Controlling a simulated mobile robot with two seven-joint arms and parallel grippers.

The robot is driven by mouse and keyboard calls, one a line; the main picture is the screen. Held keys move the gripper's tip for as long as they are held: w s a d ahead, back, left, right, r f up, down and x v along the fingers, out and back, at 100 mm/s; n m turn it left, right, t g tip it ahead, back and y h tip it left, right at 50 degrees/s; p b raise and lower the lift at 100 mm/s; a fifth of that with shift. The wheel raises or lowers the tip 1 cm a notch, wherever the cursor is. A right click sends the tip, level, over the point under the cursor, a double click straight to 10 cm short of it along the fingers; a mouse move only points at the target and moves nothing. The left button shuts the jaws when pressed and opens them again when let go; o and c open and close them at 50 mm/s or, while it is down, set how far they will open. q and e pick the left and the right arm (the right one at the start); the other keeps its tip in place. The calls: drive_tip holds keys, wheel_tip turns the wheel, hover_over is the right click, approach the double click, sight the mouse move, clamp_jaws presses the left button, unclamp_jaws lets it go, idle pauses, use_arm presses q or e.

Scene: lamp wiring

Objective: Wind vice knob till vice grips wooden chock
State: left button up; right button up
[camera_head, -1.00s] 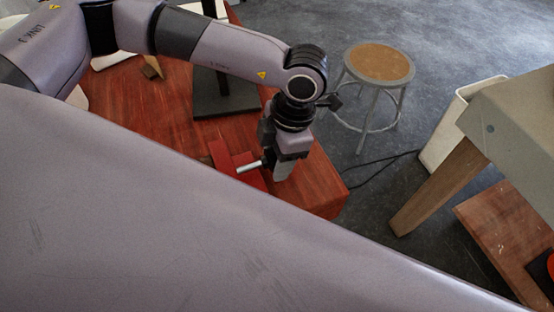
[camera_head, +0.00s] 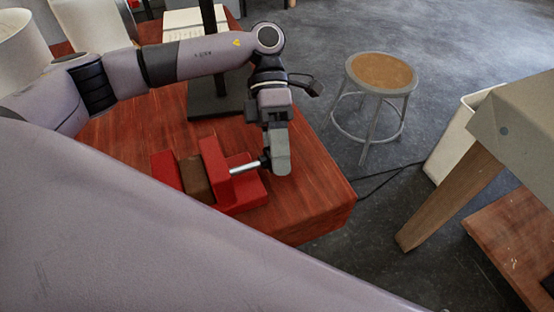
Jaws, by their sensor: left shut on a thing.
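The red vice (camera_head: 213,163) sits on the reddish wooden table, partly cut off at the front by my own arm link. The brown wooden chock (camera_head: 196,180) stands between its two red jaws; I cannot tell whether both jaws touch it. A silvery screw rod (camera_head: 246,167) runs right from the vice to the knob (camera_head: 265,161), which the fingers mostly hide. My left gripper (camera_head: 277,162) points down at the rod's right end, shut on the knob. My right gripper is out of view.
A black post on a dark base (camera_head: 214,108) stands behind the vice. The table's right edge (camera_head: 335,175) is close to the gripper. A round stool (camera_head: 381,72) and a grey-topped table (camera_head: 520,125) stand beyond. A big mauve link of mine fills the lower left.

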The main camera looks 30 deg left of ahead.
use_arm(q)
drive_tip(key=shift+f+g+h+b, duration=0.2)
drive_tip(key=shift+g+h+b, duration=0.4)
drive_tip(key=shift+g, duration=0.1)
drive_tip(key=shift+s, duration=0.1)
drive_tip(key=o, duration=0.7)
drive_tip(key=shift+r, duration=0.1)
